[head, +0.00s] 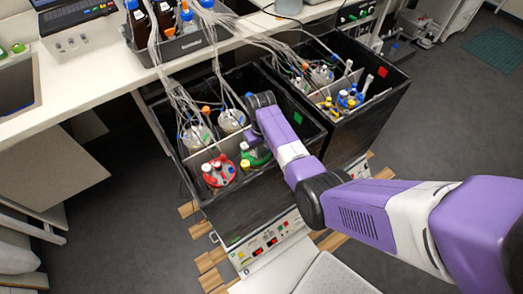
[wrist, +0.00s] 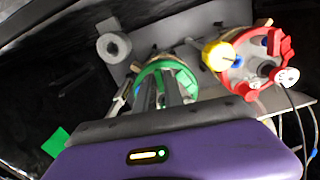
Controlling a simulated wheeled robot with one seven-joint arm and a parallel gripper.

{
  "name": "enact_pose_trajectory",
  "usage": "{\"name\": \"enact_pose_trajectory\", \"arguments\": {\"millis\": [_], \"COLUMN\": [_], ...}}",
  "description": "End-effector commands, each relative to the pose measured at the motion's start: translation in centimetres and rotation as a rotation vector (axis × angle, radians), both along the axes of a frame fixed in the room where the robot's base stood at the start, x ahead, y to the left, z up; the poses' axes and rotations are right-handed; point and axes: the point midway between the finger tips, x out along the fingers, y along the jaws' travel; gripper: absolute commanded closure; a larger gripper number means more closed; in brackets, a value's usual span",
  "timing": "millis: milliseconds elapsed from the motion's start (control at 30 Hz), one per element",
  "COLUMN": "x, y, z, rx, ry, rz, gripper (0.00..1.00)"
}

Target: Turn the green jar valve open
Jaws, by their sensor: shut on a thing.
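The green jar (head: 258,158) stands in the front part of the left black shaker box, partly hidden under my arm. In the wrist view its green lid ring (wrist: 188,72) shows around the fingers. My gripper (wrist: 178,92) points down into the middle of this lid and is shut on the valve there. The fingers and the purple gripper body cover the valve, so its angle cannot be told. In the head view the fingertips are hidden behind the arm.
The red jar (head: 218,172) stands close to the left of the green one; in the wrist view its red lid (wrist: 284,48) and a yellow cap (wrist: 222,54) are close beside the fingers. Tubes and the black box walls (head: 245,208) crowd the space. A second shaker box (head: 350,130) stands right.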

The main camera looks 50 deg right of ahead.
Motion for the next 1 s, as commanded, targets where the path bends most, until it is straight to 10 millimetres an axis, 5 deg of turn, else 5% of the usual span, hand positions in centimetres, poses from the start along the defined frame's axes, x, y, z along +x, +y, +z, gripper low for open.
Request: {"name": "enact_pose_trajectory", "arguments": {"millis": [633,667,700,1000], "x": [0.09,0.09,0.09,0.05], "y": [-0.03,-0.03,-0.03,-0.02], "z": [0.08,0.08,0.08,0.11], "rx": [-0.001,-0.001,-0.001,0.0], "ry": [-0.002,-0.002,-0.002,-0.001], "rz": [0.047,0.047,0.047,0.046], "gripper": [1.0,0.82,0.77,0.77]}}
